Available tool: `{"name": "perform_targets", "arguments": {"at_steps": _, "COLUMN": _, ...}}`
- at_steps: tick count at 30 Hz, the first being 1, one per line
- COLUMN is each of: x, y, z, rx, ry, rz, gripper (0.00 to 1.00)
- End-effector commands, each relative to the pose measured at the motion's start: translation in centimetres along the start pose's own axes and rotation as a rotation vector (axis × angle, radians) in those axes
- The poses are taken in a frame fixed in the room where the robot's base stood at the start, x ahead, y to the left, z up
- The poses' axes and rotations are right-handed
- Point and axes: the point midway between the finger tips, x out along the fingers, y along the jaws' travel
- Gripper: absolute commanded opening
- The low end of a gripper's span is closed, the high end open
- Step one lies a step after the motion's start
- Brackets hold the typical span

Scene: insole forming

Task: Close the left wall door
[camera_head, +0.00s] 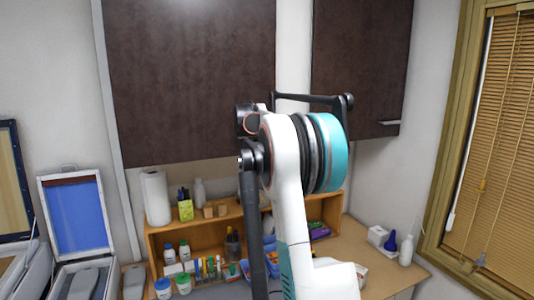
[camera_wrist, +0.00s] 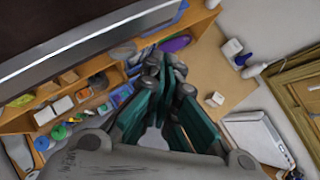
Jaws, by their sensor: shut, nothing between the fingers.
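The left wall door (camera_head: 190,80) is a large dark brown panel in the upper left of the head view. Its lower edge hangs lower in the picture than that of the right wall door (camera_head: 358,65). A pale gap shows between the two. How far the left door stands open cannot be told surely. In the wrist view a dark panel with a pale metallic edge (camera_wrist: 85,50) crosses the upper left, beside my gripper. My gripper (camera_wrist: 165,62) is shut and empty, with teal and grey fingers. In the head view my arm hides its fingertips.
Below the doors stands a wooden shelf unit (camera_head: 155,245) with jars, bottles and a paper roll (camera_head: 156,198). The desk (camera_head: 385,262) holds small white items at the right. A window with blinds (camera_head: 495,150) is at the far right. A blue-panelled case (camera_head: 77,217) stands left.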

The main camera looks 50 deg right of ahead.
Motion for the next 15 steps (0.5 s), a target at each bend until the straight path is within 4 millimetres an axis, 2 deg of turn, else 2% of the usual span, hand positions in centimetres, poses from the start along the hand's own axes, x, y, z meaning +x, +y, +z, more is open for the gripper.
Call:
{"name": "perform_targets", "arguments": {"at_steps": 6, "x": 1.5, "y": 1.7, "z": 1.5, "rx": 0.0, "ry": 0.0, "rz": 0.0, "gripper": 0.0}}
{"name": "perform_targets", "arguments": {"at_steps": 15, "x": 2.4, "y": 2.7, "z": 2.4, "rx": 0.001, "ry": -0.002, "rz": 0.001, "gripper": 0.0}}
